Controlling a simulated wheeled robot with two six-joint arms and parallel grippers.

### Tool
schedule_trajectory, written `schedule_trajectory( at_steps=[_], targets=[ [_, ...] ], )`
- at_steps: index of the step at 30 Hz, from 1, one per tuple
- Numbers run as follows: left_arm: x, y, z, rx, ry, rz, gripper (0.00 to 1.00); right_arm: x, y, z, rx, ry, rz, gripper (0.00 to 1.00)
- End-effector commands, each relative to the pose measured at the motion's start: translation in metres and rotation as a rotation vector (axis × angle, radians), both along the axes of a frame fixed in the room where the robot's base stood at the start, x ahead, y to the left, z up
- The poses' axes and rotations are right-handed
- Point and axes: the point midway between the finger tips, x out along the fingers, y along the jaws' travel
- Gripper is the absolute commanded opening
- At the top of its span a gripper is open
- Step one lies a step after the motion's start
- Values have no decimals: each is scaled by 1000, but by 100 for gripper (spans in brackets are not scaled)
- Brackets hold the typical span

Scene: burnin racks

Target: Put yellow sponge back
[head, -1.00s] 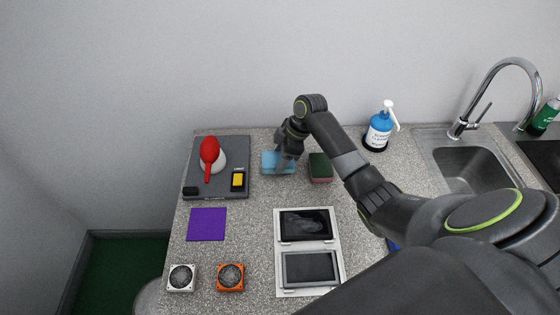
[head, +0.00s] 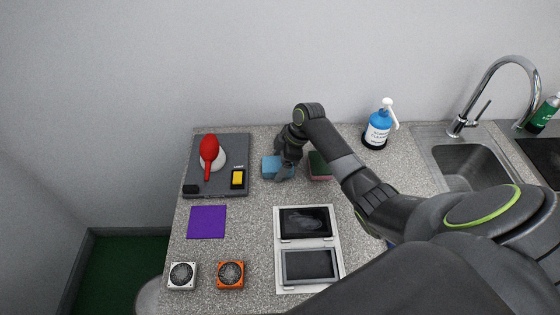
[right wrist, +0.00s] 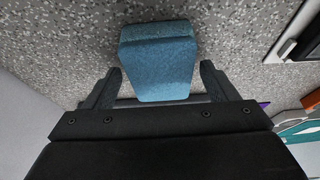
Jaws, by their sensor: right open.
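A small yellow block (head: 238,178), which looks like the yellow sponge, sits in a black holder on the grey tray (head: 229,143) at the counter's left. My right gripper (head: 286,168) is away from it, to the right, over a blue sponge (head: 271,167). In the right wrist view the blue sponge (right wrist: 160,60) lies between the two open fingers (right wrist: 160,73), with visible gaps on both sides. A green-and-red sponge (head: 319,166) lies just right of the gripper, partly hidden by the arm. My left gripper is not in view.
A red object on a white base (head: 209,153) stands on the tray. Purple mat (head: 206,222), white and orange fans (head: 230,275) and a white two-screen frame (head: 307,262) lie nearer. A blue bottle (head: 378,128) and sink (head: 466,166) are right. Bare counter lies between mat and frame.

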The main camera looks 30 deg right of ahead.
Motion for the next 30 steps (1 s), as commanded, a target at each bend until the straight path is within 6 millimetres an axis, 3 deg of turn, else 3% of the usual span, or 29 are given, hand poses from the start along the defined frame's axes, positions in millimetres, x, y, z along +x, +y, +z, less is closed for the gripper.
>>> schedule_trajectory(
  at_steps=[8, 21, 30],
  targets=[
    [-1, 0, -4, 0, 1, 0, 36, -2, -7, 18, -2, -5, 0, 79],
    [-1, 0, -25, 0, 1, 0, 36, -16, -37, 98, -3, -4, 0, 79],
    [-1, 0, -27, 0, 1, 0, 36, -20, -42, 114, 0, 0, 0, 79]
  ],
)
